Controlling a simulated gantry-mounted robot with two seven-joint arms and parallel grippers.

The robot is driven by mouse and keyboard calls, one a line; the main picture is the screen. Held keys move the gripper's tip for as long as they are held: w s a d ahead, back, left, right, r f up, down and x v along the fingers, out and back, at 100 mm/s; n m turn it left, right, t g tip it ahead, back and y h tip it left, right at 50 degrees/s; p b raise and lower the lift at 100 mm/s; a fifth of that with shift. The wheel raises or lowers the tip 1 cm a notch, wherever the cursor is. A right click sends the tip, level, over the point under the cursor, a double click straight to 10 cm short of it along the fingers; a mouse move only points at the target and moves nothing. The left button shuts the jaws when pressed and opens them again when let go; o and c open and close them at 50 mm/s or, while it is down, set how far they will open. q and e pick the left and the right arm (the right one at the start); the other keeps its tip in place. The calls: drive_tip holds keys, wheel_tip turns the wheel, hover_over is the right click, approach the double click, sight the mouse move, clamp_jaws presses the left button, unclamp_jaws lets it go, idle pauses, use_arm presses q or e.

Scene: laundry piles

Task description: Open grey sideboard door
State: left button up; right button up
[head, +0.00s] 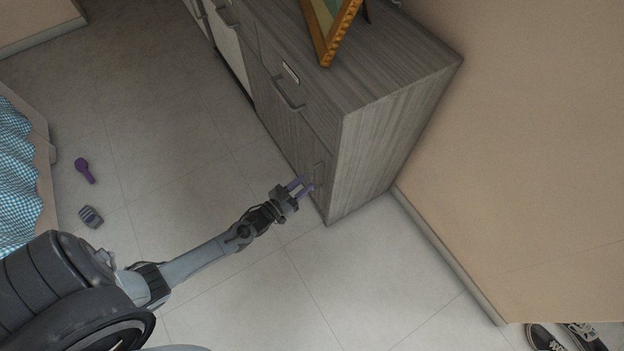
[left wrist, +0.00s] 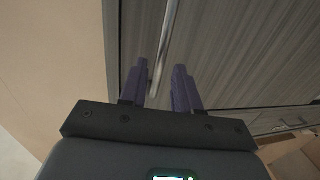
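The grey wood-grain sideboard (head: 385,140) stands against the wall, its front facing left in the head view. Its door (head: 296,137) looks shut. A slim vertical handle (head: 318,172) is low on the front near the right corner. My left gripper (head: 302,188) is open at that handle, with its purple fingers towards the front. In the left wrist view the metal handle (left wrist: 167,45) runs down between the spread fingers (left wrist: 160,87), closer to the left one. Whether it touches that finger I cannot tell. My right gripper is out of view.
A gold picture frame (head: 330,35) stands on the sideboard. A purple brush-like object (head: 84,170) and a small grey device (head: 91,217) lie on the floor. Dark shoes (head: 566,338) are at bottom right. The tiled floor before the sideboard is clear.

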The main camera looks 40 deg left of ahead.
sight(312, 178)
use_arm(q)
drive_tip(key=shift+w+d+b, duration=0.2)
drive_tip(key=shift+w+b, duration=0.55)
drive_tip(key=shift+w, duration=1.5)
drive_tip(key=shift+c, duration=0.3)
clamp_jaws()
